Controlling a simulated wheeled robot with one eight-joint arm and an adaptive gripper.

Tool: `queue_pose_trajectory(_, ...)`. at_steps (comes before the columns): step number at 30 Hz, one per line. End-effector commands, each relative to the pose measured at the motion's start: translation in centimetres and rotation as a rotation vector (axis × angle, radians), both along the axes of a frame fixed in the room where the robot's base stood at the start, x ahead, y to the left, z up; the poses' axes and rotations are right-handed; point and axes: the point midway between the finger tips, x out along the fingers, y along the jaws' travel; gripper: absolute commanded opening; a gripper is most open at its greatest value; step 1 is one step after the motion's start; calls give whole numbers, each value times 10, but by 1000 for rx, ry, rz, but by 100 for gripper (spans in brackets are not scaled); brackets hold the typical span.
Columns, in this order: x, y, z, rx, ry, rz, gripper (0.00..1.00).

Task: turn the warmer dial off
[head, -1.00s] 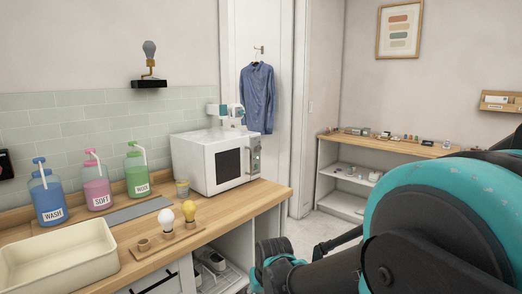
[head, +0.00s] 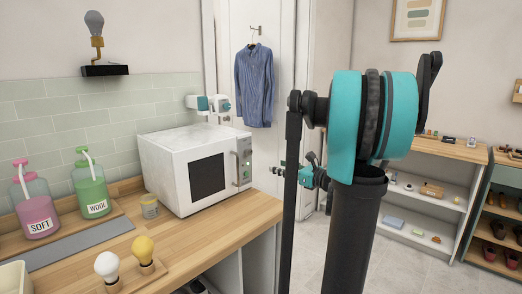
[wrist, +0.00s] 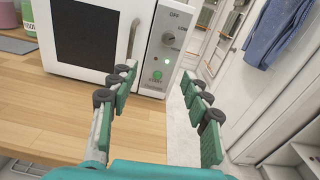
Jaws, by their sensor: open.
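The warmer (head: 172,166) is a white box with a dark window, standing on the wooden counter in the head view. It also shows in the wrist view (wrist: 59,73). Its grey control panel is on the right of its front. The round dial (wrist: 169,38) sits high on that panel, with "OFF" printed above it; the other markings are too small to read surely. A green button (wrist: 157,76) lies below. My gripper (wrist: 160,74) is open and empty, facing the panel and apart from it. In the head view my gripper (head: 284,172) is partly hidden behind my arm, right of the warmer.
A vertical handle (wrist: 132,39) stands out left of the panel. A blue shirt (head: 254,85) hangs behind. Open floor lies right of the counter's end.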

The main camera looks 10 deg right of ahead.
Motion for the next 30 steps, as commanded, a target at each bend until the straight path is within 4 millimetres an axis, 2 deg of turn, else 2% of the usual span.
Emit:
queue_pose_trajectory(3, 5, -6, 7, 55, 4, -10, 48)
queue_pose_trajectory(7, 15, 1, 7, 59, 5, -9, 48)
queue_pose_trajectory(30, 129, 85, 7, 55, 4, -8, 48)
